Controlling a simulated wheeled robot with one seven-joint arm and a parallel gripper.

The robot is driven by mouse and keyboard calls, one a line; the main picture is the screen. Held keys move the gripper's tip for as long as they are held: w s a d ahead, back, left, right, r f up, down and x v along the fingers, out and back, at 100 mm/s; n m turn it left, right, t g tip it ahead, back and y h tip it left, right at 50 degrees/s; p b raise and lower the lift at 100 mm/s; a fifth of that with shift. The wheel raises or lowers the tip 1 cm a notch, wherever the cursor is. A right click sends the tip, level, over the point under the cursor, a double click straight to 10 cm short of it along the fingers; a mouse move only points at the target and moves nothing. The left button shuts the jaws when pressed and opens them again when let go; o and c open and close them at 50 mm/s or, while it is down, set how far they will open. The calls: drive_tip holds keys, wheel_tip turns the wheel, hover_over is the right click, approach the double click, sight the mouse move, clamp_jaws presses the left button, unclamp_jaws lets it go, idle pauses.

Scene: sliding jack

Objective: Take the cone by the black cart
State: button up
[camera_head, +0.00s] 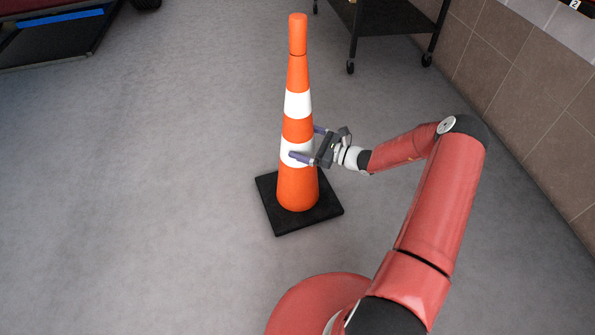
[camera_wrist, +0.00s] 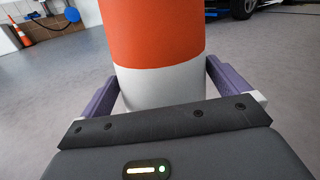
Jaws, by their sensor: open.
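An orange and white cone (camera_head: 297,130) stands upright on its square black base (camera_head: 277,217) on the floor. The black cart (camera_head: 385,18) stands behind it, at the top of the head view. My gripper (camera_head: 303,143) is open at the cone's lower white band, with one finger on each side of the cone. In the wrist view the cone (camera_wrist: 155,40) fills the middle, between the two purple fingers of my gripper (camera_wrist: 160,85). I cannot tell whether either finger touches the cone.
A tiled wall (camera_head: 525,85) runs along the right side. A dark low platform with a blue strip (camera_head: 60,22) is at the upper left. Another cone (camera_wrist: 20,35) and a car wheel (camera_wrist: 243,8) show far off in the wrist view. The floor at left is clear.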

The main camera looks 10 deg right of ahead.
drive_tip(key=shift+x, duration=1.2)
drive_tip(key=shift+d, duration=0.1)
drive_tip(key=c, duration=1.6)
drive_tip(key=shift+r, duration=0.15)
drive_tip(key=shift+c, duration=0.2)
